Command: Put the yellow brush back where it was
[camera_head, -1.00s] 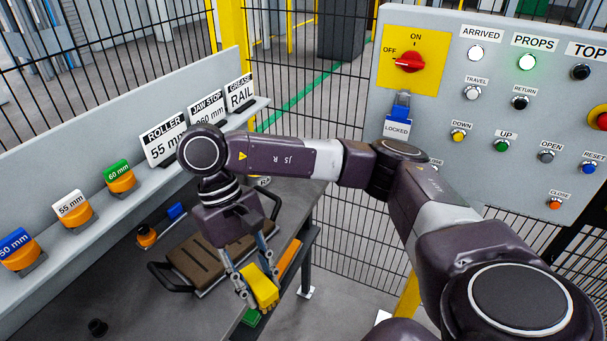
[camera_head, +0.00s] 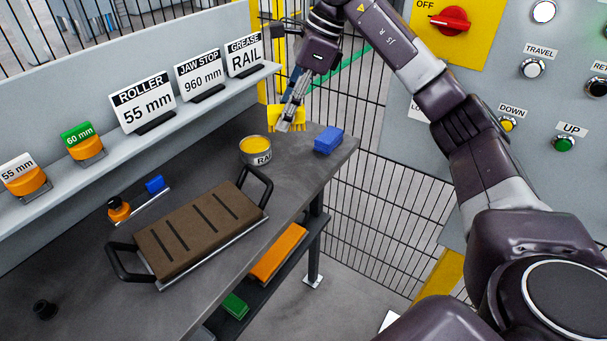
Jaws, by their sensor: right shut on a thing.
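The yellow brush (camera_head: 299,122) is held by my right gripper (camera_head: 290,114), which is shut on it. The brush is at the far end of the bench, beyond the grease tin (camera_head: 257,154) and left of a blue block (camera_head: 328,140). I cannot tell whether it touches the bench top. The tin has a yellow top and a label partly reading "RAI". My left gripper is not in view.
A brown tray with black handles (camera_head: 193,232) lies on the grey bench (camera_head: 330,168). Label signs (camera_head: 145,105) and orange-based knobs stand on the ledge behind. A wire fence (camera_head: 365,200) and a control panel (camera_head: 530,120) are to the right. An orange block (camera_head: 277,252) lies on the lower shelf.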

